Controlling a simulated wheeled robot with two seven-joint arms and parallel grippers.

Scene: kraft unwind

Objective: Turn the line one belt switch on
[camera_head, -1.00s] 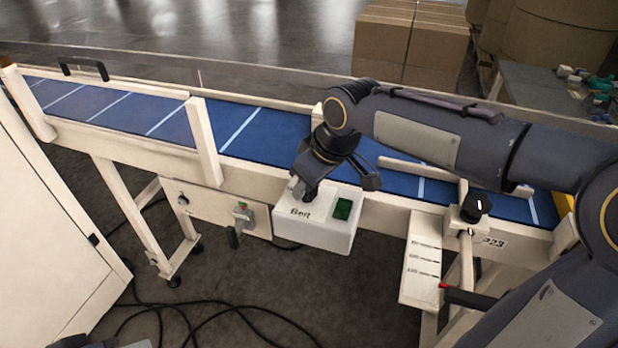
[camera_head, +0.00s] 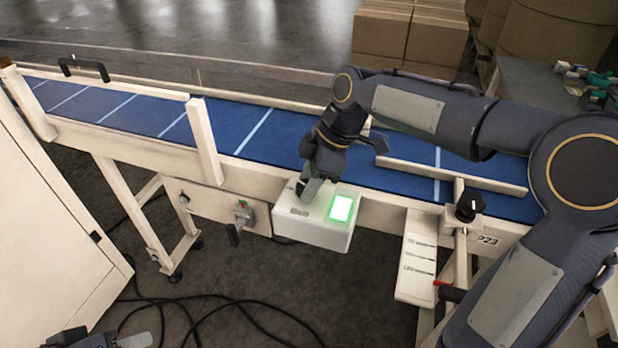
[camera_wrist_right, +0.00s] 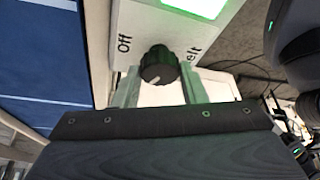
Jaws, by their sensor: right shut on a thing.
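The line one belt switch is a dark round knob (camera_wrist_right: 159,64) with a white pointer mark, on a white control box (camera_head: 318,236) at the conveyor's near side. "Off" and part of the "Belt" label show beside it in the wrist view. The square lamp (camera_head: 341,208) on the box glows bright green. My right gripper (camera_head: 308,190) reaches down onto the box, its fingers (camera_wrist_right: 160,92) on either side of the knob, shut on it. In the head view the gripper hides most of the knob. Part of my left gripper (camera_head: 95,339) shows at the bottom left edge; its fingers are unclear.
The blue conveyor belt (camera_head: 225,125) with white stripes runs behind the box. A guide rail with a black knob (camera_head: 469,204) and a small lever switch (camera_head: 241,217) flank the box. Cables (camera_head: 215,305) lie on the floor. Cardboard boxes (camera_head: 405,42) stand behind.

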